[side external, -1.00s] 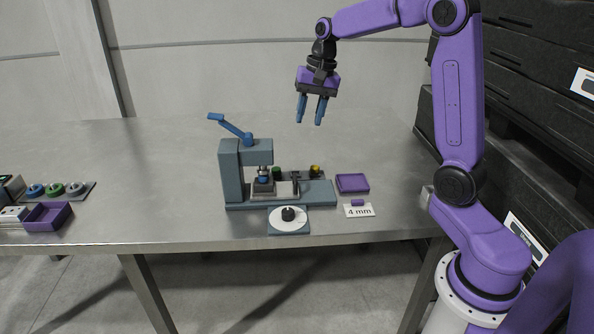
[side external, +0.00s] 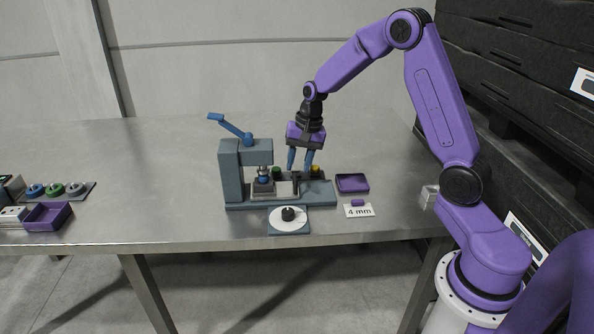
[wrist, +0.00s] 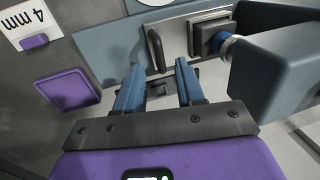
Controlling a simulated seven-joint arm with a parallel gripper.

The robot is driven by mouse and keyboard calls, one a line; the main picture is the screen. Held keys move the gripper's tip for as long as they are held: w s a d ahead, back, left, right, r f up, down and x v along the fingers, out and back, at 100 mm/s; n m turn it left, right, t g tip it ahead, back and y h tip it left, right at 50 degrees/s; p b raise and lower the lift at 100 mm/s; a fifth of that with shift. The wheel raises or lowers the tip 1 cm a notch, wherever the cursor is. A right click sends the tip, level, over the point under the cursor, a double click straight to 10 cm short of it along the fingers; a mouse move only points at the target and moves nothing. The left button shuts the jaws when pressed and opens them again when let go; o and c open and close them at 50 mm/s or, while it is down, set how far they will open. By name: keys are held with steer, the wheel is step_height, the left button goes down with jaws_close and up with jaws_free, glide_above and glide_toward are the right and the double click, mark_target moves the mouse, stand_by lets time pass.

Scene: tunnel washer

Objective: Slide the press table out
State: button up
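The grey-blue press (side external: 232,172) stands on the metal table with its blue lever (side external: 232,126) raised to the upper left. Its pale press table (side external: 285,189) lies low on the base, partly under the ram, and shows in the wrist view (wrist: 178,40). A dark upright handle (side external: 296,183) stands at the right end of the press table; it is also in the wrist view (wrist: 155,48). My gripper (side external: 299,170) is open and empty, pointing down just above and behind the handle. In the wrist view its blue fingers (wrist: 157,75) are apart, with the handle beyond their tips.
A dial (side external: 288,222) is in front. A purple tray (side external: 353,183) and a "4 mm" card (side external: 359,211) lie to the right. A purple box (side external: 48,216) is far left.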

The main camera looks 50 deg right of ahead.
steer(key=shift+w+a+f, duration=0.1)
steer(key=shift+f, duration=0.6)
steer(key=shift+w+a+f, duration=0.1)
steer(key=shift+f, duration=0.6)
jaws_close()
steer(key=s+d, duration=0.8)
steer(key=shift+s+d, duration=0.1)
steer(key=shift+c, duration=0.9)
jaws_free()
steer(key=shift+o, duration=0.9)
